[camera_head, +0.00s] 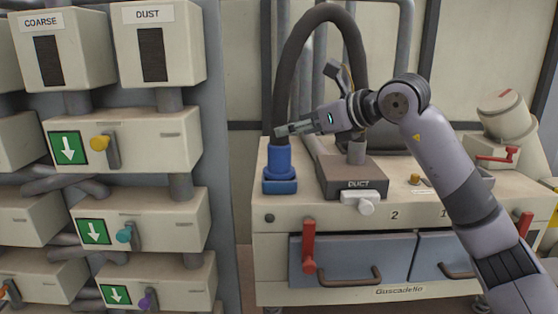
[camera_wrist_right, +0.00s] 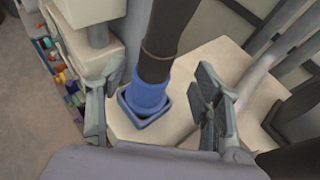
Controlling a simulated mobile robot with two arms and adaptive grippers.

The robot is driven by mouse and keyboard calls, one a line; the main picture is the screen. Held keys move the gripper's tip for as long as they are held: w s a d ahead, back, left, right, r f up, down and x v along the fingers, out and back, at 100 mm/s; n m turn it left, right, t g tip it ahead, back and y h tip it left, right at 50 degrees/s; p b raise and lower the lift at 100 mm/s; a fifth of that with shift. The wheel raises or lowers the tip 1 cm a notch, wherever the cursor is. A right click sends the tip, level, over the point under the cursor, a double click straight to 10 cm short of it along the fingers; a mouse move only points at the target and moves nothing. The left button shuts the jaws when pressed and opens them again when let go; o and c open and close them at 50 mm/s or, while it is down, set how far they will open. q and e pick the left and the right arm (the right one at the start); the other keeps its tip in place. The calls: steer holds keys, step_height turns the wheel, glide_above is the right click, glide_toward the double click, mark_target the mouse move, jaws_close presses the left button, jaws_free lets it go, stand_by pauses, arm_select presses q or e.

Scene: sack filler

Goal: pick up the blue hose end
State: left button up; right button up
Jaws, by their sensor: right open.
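The blue hose end (camera_head: 279,158) sits upright in a square blue holder (camera_head: 280,187) on the left of the machine top. A dark hose (camera_head: 284,95) rises from it and arches over to the right. My right gripper (camera_head: 285,130) is at the height of the hose just above the blue end. In the right wrist view the blue hose end (camera_wrist_right: 149,94) lies between the two open fingers of my right gripper (camera_wrist_right: 155,110), apart from both, with its holder (camera_wrist_right: 145,118) below. My left gripper is in neither view.
A panel of boxes with green arrow signs (camera_head: 68,148) and coloured levers stands at the left. Red levers (camera_head: 309,247) and drawers (camera_head: 350,257) are on the machine's front.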

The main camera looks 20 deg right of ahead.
mark_target(279, 155)
steer(key=p+x, duration=0.1)
steer(key=x, duration=0.1)
steer(key=p+x, duration=0.1)
steer(key=x, duration=0.1)
steer(key=shift+w+a+r+p, duration=0.1)
steer(key=shift+w+a+p, duration=0.2)
steer(key=shift+a+p, duration=0.15)
steer(key=shift+w+a+f, duration=0.15)
steer(key=shift+w+f, duration=0.1)
steer(key=shift+w, duration=0.1)
steer(key=shift+s, duration=0.1)
steer(key=shift+c, duration=0.7)
jaws_close()
